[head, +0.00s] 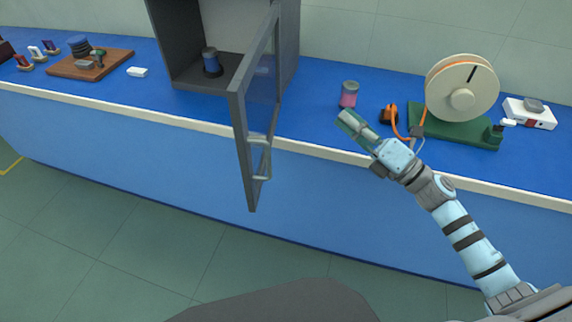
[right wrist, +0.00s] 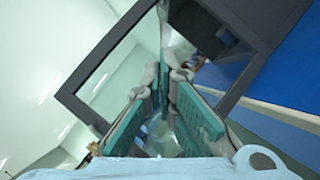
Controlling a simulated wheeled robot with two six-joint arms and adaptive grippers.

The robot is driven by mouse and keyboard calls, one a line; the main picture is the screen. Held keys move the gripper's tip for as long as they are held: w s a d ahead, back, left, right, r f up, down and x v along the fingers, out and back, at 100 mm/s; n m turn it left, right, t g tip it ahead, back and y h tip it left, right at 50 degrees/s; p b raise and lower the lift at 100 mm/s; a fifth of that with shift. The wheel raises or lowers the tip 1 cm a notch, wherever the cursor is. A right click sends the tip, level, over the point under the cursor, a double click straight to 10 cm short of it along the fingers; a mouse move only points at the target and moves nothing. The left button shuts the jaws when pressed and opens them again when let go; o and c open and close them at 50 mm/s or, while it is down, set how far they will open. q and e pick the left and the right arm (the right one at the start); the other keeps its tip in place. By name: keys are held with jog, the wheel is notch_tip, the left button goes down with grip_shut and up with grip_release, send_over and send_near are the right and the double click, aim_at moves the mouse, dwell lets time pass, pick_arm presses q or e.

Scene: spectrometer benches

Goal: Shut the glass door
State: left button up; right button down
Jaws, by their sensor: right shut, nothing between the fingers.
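The glass door (head: 262,85) has a grey frame and stands open, swung out from the right side of the grey cabinet (head: 284,50) past the bench edge. Its pale bar handle (head: 260,160) is on the right-hand face, near the free edge. My right gripper (head: 352,124) is shut and empty, to the right of the door and apart from it, over the bench's front edge. In the right wrist view, the door's frame (right wrist: 85,75) and glass lie ahead of my teal-padded fingers (right wrist: 167,75). My left gripper is out of view.
A dark blue-banded cylinder (head: 211,62) stands inside the cabinet. A pink jar (head: 348,95) stands on the blue bench just behind my right gripper. An orange-filament spool (head: 462,90) on a green base stands farther right. The floor in front is clear.

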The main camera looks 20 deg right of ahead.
jog(key=s+a+r+n+g+y, duration=0.15)
jog(key=s+n+g+y, duration=0.55)
jog(key=n+g, duration=0.95)
jog(key=w+a+n+t+h+p, duration=0.1)
jog(key=a+n+t+h+p, duration=0.1)
jog(key=a, duration=1.1)
jog(key=shift+a+n+t+p, duration=0.25)
jog(key=shift+n+t+p, duration=0.15)
jog(key=shift+p, duration=0.25)
jog(key=shift+f, duration=0.15)
